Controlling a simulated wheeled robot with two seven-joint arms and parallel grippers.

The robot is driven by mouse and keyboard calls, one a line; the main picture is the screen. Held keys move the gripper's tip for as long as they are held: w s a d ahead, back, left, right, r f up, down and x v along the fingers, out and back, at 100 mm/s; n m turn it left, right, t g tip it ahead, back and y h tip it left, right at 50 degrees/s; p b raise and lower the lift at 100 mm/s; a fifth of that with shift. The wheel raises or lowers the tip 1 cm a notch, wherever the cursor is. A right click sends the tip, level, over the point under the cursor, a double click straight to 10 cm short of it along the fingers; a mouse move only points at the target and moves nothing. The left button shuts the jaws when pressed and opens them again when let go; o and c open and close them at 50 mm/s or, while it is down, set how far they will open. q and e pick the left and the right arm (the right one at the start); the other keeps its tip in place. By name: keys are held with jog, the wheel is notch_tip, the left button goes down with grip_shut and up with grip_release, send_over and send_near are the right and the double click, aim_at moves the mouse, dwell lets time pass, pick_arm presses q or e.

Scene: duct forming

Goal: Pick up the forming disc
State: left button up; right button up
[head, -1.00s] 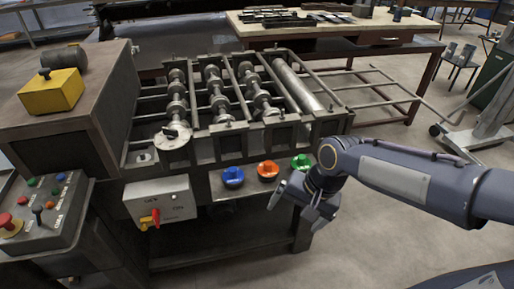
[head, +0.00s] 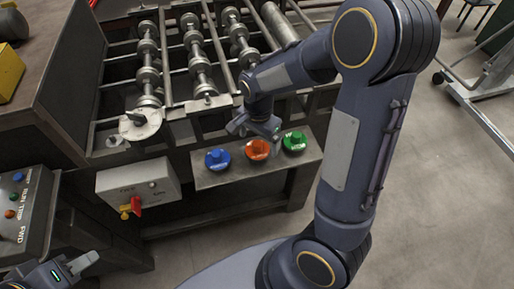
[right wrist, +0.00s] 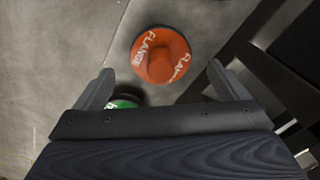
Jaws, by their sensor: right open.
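Three knobbed forming discs sit in a row on the shelf at the machine's front: blue (head: 217,159), orange (head: 257,150) and green (head: 293,141). My right gripper (head: 257,132) is open and empty, just above and behind the orange disc. In the right wrist view the orange disc (right wrist: 160,55), lettered FLANGE, lies ahead between the two spread fingers, apart from them. The green disc (right wrist: 122,103) shows partly there, beside the left finger and cut off by the gripper body. My left gripper (head: 86,272) is at the lower left, partly in view, its opening unclear.
The forming machine's rollers (head: 197,65) and frame stand right behind the shelf. A switch box (head: 138,187) with a red lever is left of the discs. A control panel (head: 22,210) is at far left. Open floor lies to the right.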

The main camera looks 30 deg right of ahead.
aim_at(258, 143)
notch_tip(258, 143, down, 3)
jog(key=shift+f, duration=0.15)
jog(key=shift+c, duration=0.3)
jog(key=c, duration=1.2)
jog(key=shift+c, duration=0.6)
jog(key=shift+r, duration=0.2)
